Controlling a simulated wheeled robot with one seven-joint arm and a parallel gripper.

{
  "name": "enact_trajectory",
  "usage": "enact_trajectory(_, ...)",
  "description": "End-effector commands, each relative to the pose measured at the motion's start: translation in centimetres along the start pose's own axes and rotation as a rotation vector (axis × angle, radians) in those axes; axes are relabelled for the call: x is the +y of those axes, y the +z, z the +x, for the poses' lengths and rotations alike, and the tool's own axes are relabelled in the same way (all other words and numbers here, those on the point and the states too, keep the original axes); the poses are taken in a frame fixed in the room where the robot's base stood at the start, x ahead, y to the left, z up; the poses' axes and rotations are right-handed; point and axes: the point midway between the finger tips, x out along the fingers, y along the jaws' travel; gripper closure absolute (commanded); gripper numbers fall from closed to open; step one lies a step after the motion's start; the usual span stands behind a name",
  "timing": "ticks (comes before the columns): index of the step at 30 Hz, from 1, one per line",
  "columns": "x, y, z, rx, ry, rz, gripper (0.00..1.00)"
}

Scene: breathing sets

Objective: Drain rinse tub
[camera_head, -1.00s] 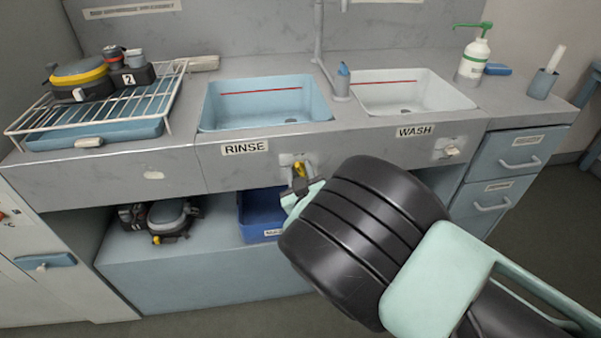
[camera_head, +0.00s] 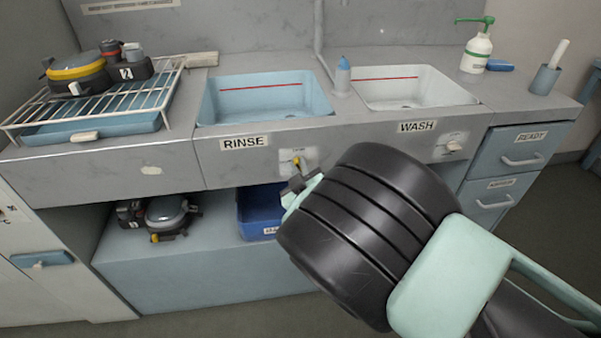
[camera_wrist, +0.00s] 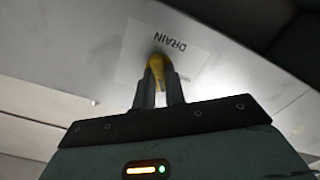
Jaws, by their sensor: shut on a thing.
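The blue rinse tub (camera_head: 265,99) is set in the counter at left of centre in the head view, above the RINSE label (camera_head: 244,142). A red line runs along its back wall; I cannot tell the water level. A yellow drain handle (camera_head: 296,162) sits on the counter's front panel below the tub. It also shows in the wrist view (camera_wrist: 156,65), against a white plate marked DRAIN (camera_wrist: 171,42). My gripper (camera_head: 297,182) is shut on this handle, its fingers (camera_wrist: 158,88) covering the lower part. The handle's exact turn is partly hidden.
The white wash tub (camera_head: 411,87) is to the right, with another knob (camera_head: 454,146) below it. A wire rack (camera_head: 150,88) with gear stands at the left. A blue bin (camera_head: 259,218) and more gear (camera_head: 168,213) sit on the shelf below.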

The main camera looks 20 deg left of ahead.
Motion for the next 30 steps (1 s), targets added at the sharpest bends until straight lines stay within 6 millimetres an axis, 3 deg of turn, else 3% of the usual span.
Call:
enact_trajectory(15,-0.36,0.13,-0.05,0.002,-0.001,-0.393,1.0)
enact_trajectory(30,-0.28,0.01,-0.03,0.001,-0.001,-0.529,1.0)
